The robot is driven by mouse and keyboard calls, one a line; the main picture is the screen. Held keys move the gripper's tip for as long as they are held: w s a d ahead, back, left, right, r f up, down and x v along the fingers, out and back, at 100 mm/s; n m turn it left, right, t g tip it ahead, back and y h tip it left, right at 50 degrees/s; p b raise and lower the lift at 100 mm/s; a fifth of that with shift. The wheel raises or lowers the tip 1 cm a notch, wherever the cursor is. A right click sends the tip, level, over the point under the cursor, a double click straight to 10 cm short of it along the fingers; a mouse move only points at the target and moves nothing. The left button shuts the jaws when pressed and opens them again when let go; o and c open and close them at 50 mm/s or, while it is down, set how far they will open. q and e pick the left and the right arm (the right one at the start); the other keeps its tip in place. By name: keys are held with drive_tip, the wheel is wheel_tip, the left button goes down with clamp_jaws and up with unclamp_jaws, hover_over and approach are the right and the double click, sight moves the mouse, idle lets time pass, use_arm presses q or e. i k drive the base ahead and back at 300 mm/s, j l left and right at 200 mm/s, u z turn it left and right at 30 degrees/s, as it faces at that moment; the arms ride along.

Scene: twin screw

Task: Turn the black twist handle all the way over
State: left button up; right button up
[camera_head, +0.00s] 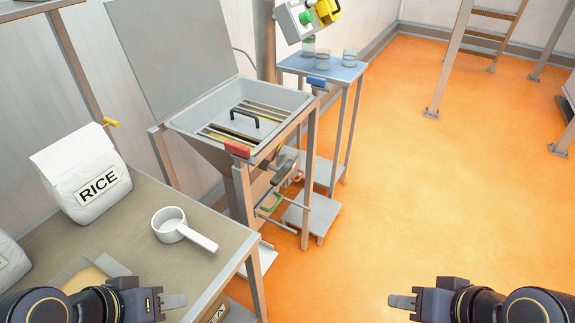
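A black arched handle (245,118) stands on the slatted grate inside the open grey hopper at the middle of the view. A smaller dark lever-like part (284,172) shows below the hopper's right side; it is too small to tell whether it is the twist handle. My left gripper (180,301) is at the lower left, over the near table edge. My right gripper (396,302) is at the lower right, above the orange floor. Both are well apart from the hopper and hold nothing visible. Their fingers are seen edge-on, so their opening is unclear.
A table (150,225) at left bears a rice bag (88,182) and a white scoop (172,225). A blue-topped stand (340,72) with jars is behind.

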sight(282, 174)
drive_tip(key=i, duration=0.2)
drive_tip(key=l+u, duration=0.4)
drive_tip(key=l, duration=0.2)
drive_tip(key=l+u, duration=0.4)
drive_tip(key=l, duration=0.25)
